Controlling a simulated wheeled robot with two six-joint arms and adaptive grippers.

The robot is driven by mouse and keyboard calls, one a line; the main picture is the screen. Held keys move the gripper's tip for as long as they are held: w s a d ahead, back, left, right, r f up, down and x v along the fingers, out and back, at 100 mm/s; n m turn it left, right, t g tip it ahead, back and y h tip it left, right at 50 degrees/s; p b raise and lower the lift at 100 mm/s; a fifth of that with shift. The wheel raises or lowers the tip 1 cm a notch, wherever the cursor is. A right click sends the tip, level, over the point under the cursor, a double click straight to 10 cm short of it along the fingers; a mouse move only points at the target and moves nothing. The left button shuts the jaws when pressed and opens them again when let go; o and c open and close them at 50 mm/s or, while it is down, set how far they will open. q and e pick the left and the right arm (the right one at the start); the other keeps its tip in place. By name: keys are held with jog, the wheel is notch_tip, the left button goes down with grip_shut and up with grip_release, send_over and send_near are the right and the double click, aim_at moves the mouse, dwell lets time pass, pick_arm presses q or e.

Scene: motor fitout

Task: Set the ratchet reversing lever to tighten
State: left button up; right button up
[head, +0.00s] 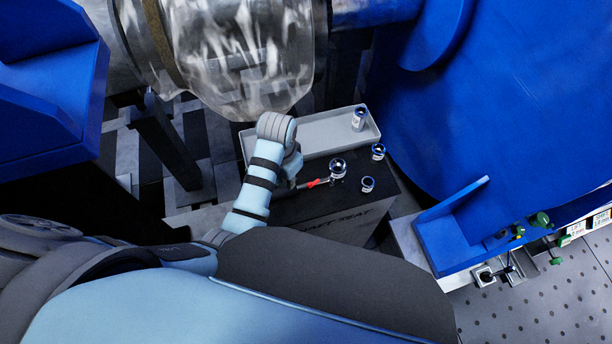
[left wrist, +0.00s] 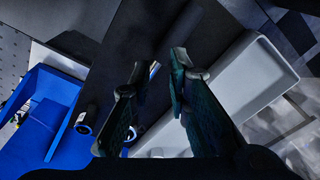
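The ratchet lies on the dark bench top, its red lever (head: 314,183) showing just right of my left gripper in the head view. A round chrome piece (head: 338,168) is at its right end; whether it is the ratchet's head or a socket is unclear. My left gripper (head: 292,178) is over the handle side, with its fingertips mostly hidden by the wrist. In the left wrist view the two fingers (left wrist: 166,68) stand apart with a gap, and I see nothing clearly clamped. Which way the lever is set is too small to tell. My right gripper is not in view.
A grey tray (head: 318,131) lies behind, with one socket (head: 359,118) in it. Loose sockets (head: 378,151) and (head: 368,185) stand on the dark bench (head: 338,208). Blue housings (head: 500,90) close off the right.

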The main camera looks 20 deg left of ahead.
aim_at(310, 184)
pick_arm(q)
jog(key=w+d+r+m+g, duration=0.1)
jog(key=w+d+r+m, duration=0.2)
jog(key=w+d+r, duration=0.25)
jog(key=f+b, duration=0.1)
jog(key=f, duration=0.3)
jog(key=f+b, duration=0.2)
jog(key=f, duration=0.3)
jog(key=f+b, duration=0.2)
jog(key=f, duration=0.3)
jog(key=shift+s+a, duration=0.3)
jog(key=shift+r, duration=0.1)
grip_shut()
jog(key=shift+n, duration=0.3)
